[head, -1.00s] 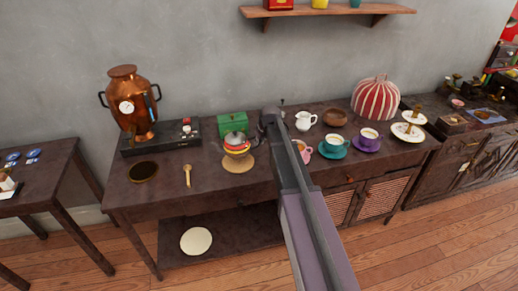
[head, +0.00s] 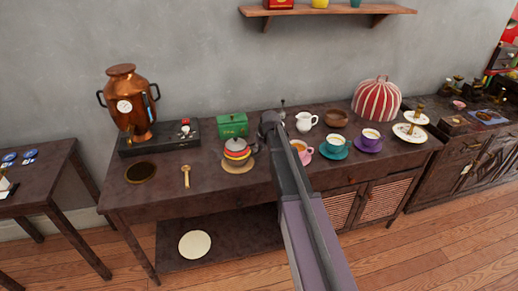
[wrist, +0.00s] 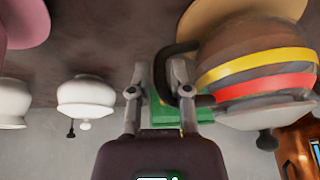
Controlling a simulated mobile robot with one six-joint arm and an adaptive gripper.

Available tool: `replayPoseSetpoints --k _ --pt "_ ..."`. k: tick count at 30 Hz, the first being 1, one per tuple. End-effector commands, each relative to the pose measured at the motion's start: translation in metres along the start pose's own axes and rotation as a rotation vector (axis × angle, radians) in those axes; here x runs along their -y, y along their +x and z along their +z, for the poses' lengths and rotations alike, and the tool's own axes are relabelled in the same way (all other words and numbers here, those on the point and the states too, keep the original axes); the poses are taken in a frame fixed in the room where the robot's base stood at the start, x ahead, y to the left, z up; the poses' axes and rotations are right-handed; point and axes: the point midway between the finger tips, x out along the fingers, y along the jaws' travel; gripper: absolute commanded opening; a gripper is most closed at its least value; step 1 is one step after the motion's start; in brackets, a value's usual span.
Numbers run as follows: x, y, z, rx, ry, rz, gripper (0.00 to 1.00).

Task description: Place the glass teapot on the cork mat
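The glass teapot (head: 239,151), with yellow and red bands, a grey lid and a dark handle, sits upright on the round tan cork mat (head: 232,169). In the wrist view, which is upside down, the teapot (wrist: 255,75) is at the right, with part of the mat (wrist: 205,18) above it. My gripper (wrist: 158,75) is beside the teapot on its handle side. Its two fingers are apart, and the outer bend of the handle shows in the gap between them. In the head view my arm hides most of the gripper.
A green box (head: 232,125) stands behind the teapot, and a wooden scoop (head: 186,176) lies to its left. A copper urn (head: 133,100) stands back left. Bare tabletop lies left of the mat.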

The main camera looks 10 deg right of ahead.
Motion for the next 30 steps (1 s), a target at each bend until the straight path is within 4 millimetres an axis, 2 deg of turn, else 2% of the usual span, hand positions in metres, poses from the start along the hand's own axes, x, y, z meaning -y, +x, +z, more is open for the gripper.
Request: replayPoseSetpoints --k 17,30 --pt "0.000 -0.003 0.000 0.000 0.000 0.000 0.51" --pt "0.000 -0.034 -0.001 0.000 0.001 0.000 0.51"
